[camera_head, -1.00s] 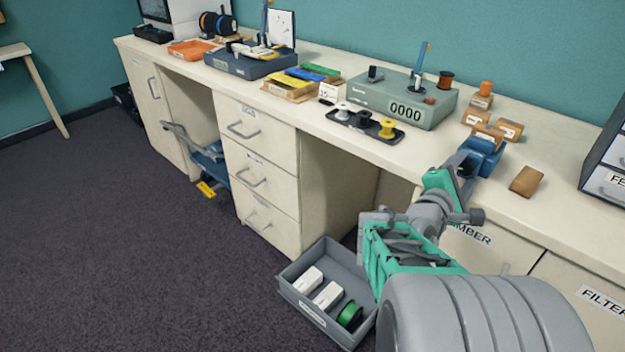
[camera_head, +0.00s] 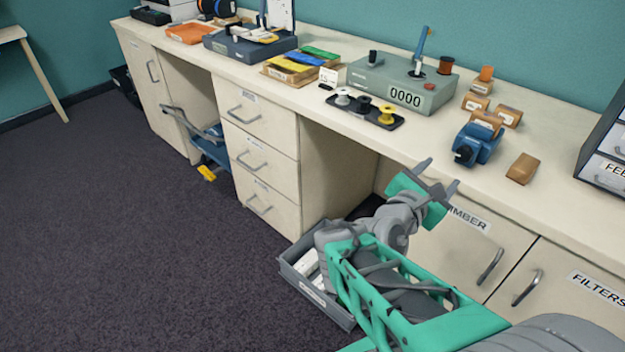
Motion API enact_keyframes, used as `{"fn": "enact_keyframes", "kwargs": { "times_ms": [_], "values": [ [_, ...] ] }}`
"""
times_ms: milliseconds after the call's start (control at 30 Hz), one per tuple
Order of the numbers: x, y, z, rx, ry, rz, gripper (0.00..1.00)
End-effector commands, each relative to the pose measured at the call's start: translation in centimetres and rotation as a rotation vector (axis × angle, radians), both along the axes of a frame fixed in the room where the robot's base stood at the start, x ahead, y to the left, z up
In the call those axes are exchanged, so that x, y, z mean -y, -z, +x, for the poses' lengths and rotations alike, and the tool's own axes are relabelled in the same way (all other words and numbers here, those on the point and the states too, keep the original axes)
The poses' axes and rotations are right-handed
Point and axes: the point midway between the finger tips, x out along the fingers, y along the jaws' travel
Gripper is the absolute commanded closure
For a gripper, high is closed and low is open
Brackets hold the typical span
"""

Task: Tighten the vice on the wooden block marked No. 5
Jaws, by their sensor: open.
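The blue vice (camera_head: 482,147) stands near the front edge of the bench, with a dark round knob (camera_head: 463,154) on its front side. A wooden block (camera_head: 487,121) sits at the top of the vice; I cannot read its label or tell how tightly the jaws hold it. My gripper (camera_head: 439,175) is open and empty, in front of the bench edge, below and left of the vice. It is apart from the vice. Other small wooden blocks stand behind the vice, such as one (camera_head: 508,117) with a pale label that is too small to read.
A loose brown block (camera_head: 522,168) lies right of the vice. A grey counter box (camera_head: 405,88) reading 0000 and a black spool tray (camera_head: 366,113) stand to the left. A grey drawer unit (camera_head: 608,160) is at the far right. A grey bin (camera_head: 302,282) stands on the floor.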

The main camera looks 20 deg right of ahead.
Motion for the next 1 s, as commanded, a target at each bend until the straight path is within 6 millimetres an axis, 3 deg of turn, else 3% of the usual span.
{"fn": "enact_keyframes", "kwargs": {
  "times_ms": [33, 267, 400, 700, 1000],
  "values": [
    [-0.5, -0.7, 0.5, 0.07, 0.003, 0.088, 0.45],
    [-4.4, 0.5, 3.1, 0.391, 0.068, 0.531, 0.45],
    [-7.6, 0.8, 4.3, 0.539, 0.141, 0.778, 0.45],
    [-14.3, 0.1, 5.7, 0.729, 0.344, 1.177, 0.45],
    [-21.0, -1.9, 5.5, 0.82, 0.601, 1.462, 0.45]
  ]
}}
